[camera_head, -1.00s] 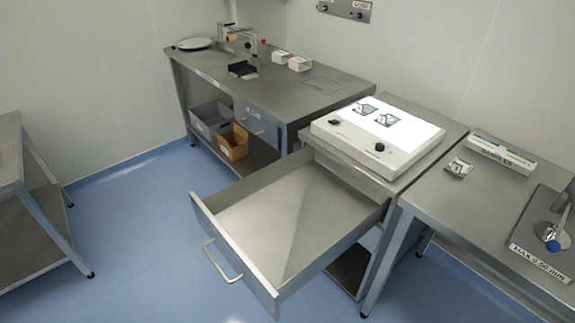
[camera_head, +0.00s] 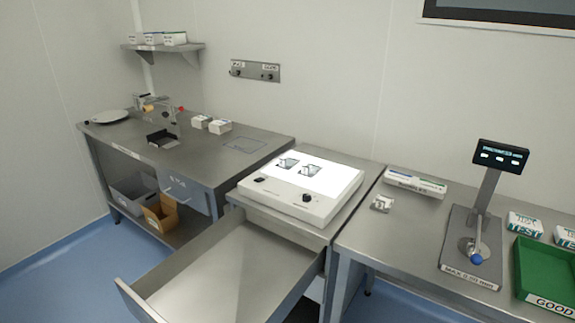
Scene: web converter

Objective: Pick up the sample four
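Small samples with dark and silver faces show in several places, and I cannot read which one is sample four. Two of them, a left sample (camera_head: 287,163) and a right sample (camera_head: 311,171), lie on the lit top of a white light box (camera_head: 328,184). Another small silver packet (camera_head: 382,203) lies on the right steel table (camera_head: 405,230), to the right of the light box. Neither of my grippers shows in this view.
An empty steel drawer (camera_head: 215,275) stands pulled out below the light box. A gauge with a display (camera_head: 500,157), a green tray (camera_head: 545,275) and white boxes (camera_head: 525,226) stand at the right. A long white box (camera_head: 415,183) lies near the wall.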

